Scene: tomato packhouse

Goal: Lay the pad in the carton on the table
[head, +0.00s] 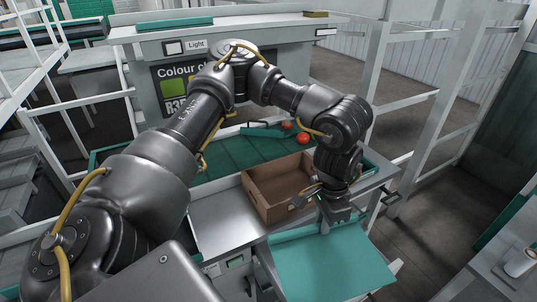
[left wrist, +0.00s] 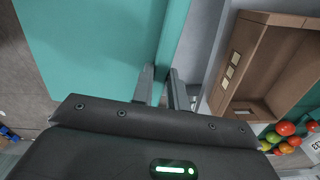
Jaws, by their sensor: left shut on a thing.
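The pad (head: 335,268) is a flat teal sheet at the lower middle of the head view, in front of the table. My left gripper (head: 325,226) is shut on its edge nearest the carton. The left wrist view shows the two fingers (left wrist: 163,82) at that edge of the pad (left wrist: 90,50). The open brown carton (head: 262,203) stands upright on the metal table (head: 222,222), just beyond and left of the gripper. The visible part of its inside looks empty; my wrist hides its right side. The carton also shows at the right of the left wrist view (left wrist: 238,55).
A grey sign panel (head: 135,55) stands behind that. White rails (head: 432,120) run along the right. Bare metal tabletop lies left of the carton.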

